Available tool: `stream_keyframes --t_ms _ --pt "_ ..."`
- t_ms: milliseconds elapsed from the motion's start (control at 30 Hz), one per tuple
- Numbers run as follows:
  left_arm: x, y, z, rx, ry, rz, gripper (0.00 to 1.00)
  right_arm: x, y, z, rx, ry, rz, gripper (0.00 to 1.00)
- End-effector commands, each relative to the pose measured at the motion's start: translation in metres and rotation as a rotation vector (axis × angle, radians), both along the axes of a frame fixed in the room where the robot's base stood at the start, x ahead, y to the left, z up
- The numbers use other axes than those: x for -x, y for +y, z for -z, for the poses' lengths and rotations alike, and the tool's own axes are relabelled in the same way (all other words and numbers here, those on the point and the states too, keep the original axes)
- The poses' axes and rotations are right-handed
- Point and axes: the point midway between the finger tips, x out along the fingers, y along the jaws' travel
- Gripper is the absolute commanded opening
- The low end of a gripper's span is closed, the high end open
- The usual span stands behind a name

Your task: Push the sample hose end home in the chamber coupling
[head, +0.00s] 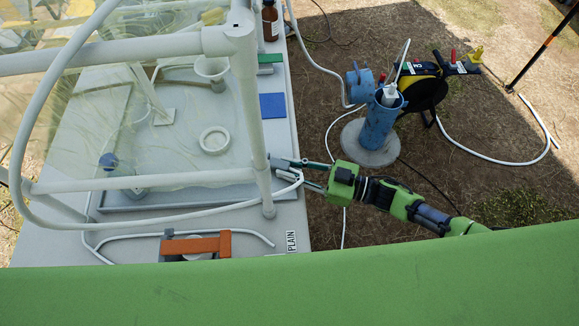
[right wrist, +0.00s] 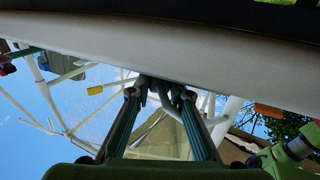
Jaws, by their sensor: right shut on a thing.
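My right gripper (head: 290,168) reaches in from the right to the near right corner post of the white pipe frame (head: 246,110) of the chamber. It is shut on a white hose (head: 205,213), which bends up to the fingers from the near side. In the right wrist view the fingers (right wrist: 160,90) meet close under a broad pale band; what they grip is hard to make out there. The hose end and the chamber coupling cannot be told apart at the post. My left gripper is not in view.
Inside the clear-sided chamber are a white ring (head: 214,140) and a funnel-like cup (head: 211,69). An orange clamp-like piece (head: 196,246) and a second white hose lie at the table's near edge. A blue well pipe (head: 380,125) stands on the ground to the right.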

Motion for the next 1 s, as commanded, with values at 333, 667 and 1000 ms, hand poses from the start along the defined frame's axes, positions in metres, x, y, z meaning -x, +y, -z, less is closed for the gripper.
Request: stream_keyframes --t_ms 333,667,1000 --pt "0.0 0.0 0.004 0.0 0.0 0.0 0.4 0.0 0.0 0.004 -0.001 0.0 0.0 0.27" --pt "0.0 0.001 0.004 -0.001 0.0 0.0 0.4 0.0 0.0 0.004 0.0 0.0 0.0 0.38" --pt "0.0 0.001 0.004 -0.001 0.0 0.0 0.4 0.015 -0.037 0.006 0.005 0.003 0.001 0.38"
